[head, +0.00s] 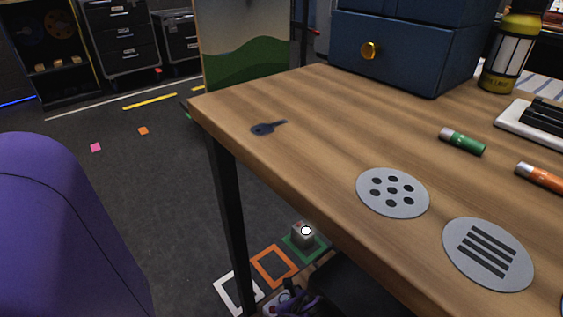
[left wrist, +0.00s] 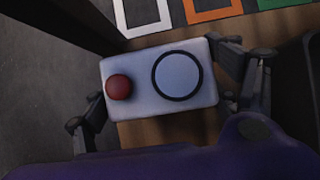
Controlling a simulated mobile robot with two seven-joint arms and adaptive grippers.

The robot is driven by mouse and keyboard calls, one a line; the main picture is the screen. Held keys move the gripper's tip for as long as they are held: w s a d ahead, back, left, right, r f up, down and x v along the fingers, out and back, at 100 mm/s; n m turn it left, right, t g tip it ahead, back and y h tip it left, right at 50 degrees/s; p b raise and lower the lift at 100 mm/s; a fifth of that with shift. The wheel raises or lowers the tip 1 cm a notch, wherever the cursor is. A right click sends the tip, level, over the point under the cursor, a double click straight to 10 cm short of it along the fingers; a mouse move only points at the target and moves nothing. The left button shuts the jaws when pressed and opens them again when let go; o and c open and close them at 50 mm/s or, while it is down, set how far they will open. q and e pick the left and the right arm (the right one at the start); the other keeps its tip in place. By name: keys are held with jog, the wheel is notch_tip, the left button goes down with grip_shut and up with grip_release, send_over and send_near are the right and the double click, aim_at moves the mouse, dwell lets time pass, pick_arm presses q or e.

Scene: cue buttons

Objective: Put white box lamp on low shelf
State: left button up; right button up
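The white box lamp (left wrist: 140,95) has a red button on its left and a round pale lamp disc on its right. In the left wrist view my left gripper (left wrist: 160,88) has a finger against each short side of it. In the head view my left gripper (head: 292,298) is low beside the table, partly cut off, with a bit of the box (head: 274,300) showing. The low shelf (left wrist: 170,128) is a wooden board under the box; whether they touch I cannot tell. White (head: 238,293), orange (head: 275,266) and green (head: 290,247) outlined squares lie there. My right gripper is not in view.
A grey box with a white lamp (head: 304,234) sits at the green square. The table leg (head: 228,205) and tabletop edge (head: 270,176) are close by. On the table (head: 330,130) are two grey discs, markers and a dark key-like piece.

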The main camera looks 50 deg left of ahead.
pick_arm(q)
jog(key=shift+o, duration=0.9)
jog(key=shift+r, duration=0.25)
jog(key=p+v, duration=0.5)
jog(key=v, duration=0.6)
jog(key=shift+d+r+p, duration=0.2)
jog(key=shift+r+p, duration=0.15)
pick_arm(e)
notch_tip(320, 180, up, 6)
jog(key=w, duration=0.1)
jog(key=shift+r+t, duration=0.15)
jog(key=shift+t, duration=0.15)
